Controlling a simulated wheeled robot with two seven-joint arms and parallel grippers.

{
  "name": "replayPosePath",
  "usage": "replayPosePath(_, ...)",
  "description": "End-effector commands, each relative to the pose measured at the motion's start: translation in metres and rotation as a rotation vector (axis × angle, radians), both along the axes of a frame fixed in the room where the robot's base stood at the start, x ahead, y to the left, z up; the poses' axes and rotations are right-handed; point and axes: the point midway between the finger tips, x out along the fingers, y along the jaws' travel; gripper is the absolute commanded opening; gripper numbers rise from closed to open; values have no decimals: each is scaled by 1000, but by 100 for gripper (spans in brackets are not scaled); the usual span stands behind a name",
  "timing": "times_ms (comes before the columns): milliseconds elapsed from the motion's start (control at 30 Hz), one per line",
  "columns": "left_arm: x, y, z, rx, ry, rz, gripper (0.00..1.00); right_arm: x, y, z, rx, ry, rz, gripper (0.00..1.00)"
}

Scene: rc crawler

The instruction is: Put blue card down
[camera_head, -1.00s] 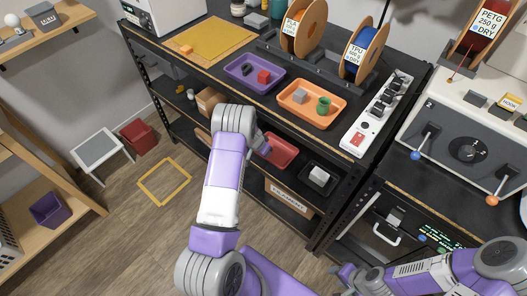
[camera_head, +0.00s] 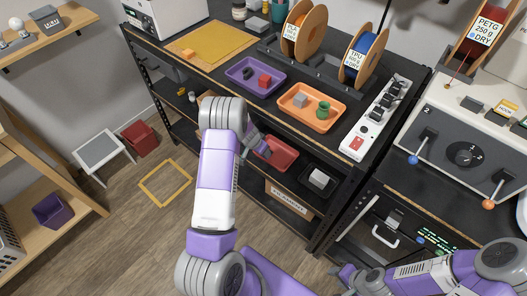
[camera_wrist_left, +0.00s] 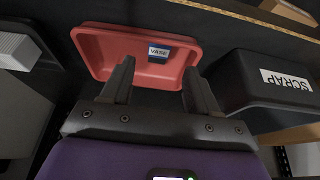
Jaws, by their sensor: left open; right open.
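A blue and white card marked VASE (camera_wrist_left: 159,52) lies in the red tray (camera_wrist_left: 92,50), near its far wall in the left wrist view. The red tray also shows in the head view (camera_head: 281,154), on the shelf under the bench top. My left gripper (camera_wrist_left: 157,92) is open and empty, its fingers over the near side of the tray and apart from the card. In the head view my left gripper (camera_head: 257,145) is beside the tray, partly hidden by my wrist. My right gripper (camera_head: 347,277) is open at the bottom, away from the card.
A black bin marked SCRAP (camera_wrist_left: 270,85) stands right of the red tray in the left wrist view. A black tray (camera_head: 309,187) with a grey block is beside it in the head view. Above are a purple tray (camera_head: 244,84) and an orange tray (camera_head: 299,117) on the bench.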

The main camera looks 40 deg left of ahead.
Motion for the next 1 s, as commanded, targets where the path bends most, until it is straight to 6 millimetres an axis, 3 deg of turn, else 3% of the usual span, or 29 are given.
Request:
replayPosePath(100,-10,1,28,0,-2,0,60,0,0,10,0,0,0,43)
replayPosePath(300,-21,1,53,0,0,0,60,0,0,16,0,0,0,43)
replayPosePath(467,-24,1,59,0,0,-2,60,0,0,18,0,0,0,43)
replayPosePath(600,-32,-10,50,-13,26,8,60,0,0,17,0,0,0,43)
replayPosePath(667,-42,-27,37,-31,62,21,60,0,0,17,0,0,0,43)
replayPosePath(767,-71,-70,8,-69,145,60,60,0,0,17,0,0,0,43)
replayPosePath(900,-126,-146,-26,-137,256,118,60,0,0,17,0,0,0,43)
replayPosePath(1000,-165,-198,-36,-197,308,152,60,0,0,17,0,0,0,43)
